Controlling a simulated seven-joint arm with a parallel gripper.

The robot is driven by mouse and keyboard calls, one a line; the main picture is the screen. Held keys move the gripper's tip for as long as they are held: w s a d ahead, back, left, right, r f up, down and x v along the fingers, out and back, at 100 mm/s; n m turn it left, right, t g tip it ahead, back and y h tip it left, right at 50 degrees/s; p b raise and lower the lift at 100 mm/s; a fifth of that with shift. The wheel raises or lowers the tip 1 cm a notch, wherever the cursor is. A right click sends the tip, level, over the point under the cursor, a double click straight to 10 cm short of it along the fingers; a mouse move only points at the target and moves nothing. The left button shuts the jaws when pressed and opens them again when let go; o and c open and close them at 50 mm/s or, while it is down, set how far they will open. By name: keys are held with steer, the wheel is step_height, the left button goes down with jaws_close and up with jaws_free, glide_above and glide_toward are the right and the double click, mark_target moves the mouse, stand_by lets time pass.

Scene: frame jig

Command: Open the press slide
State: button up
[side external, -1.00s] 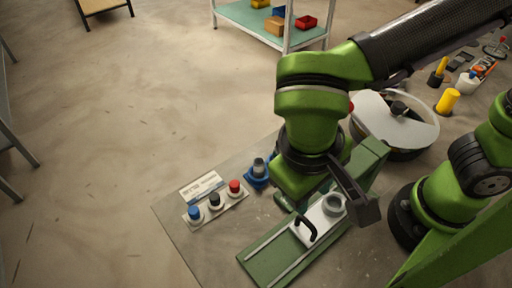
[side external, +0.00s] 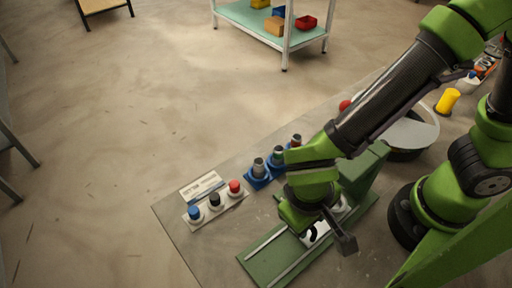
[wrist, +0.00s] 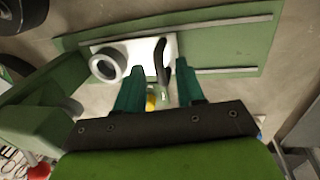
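The press slide is a white plate (wrist: 141,47) with a black arched handle (wrist: 162,62) and a grey ring (wrist: 107,64) on it. It sits between the two rails of a green base (wrist: 228,42). In the side view, the plate and handle (side external: 312,234) are partly hidden by my gripper (side external: 322,228), which is low over them. In the wrist view, my gripper (wrist: 160,68) is open. Its two green fingers stand apart, one to either side of the handle's near end. I cannot tell whether either finger touches the handle.
The green press body (side external: 366,172) stands at the slide's upper end. Blue, black and red buttons (side external: 215,202) and blue holders with cylindrical parts (side external: 258,174) are to the left. A round pan-like container (side external: 412,135) is behind. The rails' lower-left stretch (side external: 262,258) is clear.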

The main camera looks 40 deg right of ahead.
jaws_close()
steer(key=a, duration=1.1)
steer(key=shift+r, duration=0.1)
jaws_free()
steer(key=shift+d, duration=0.15)
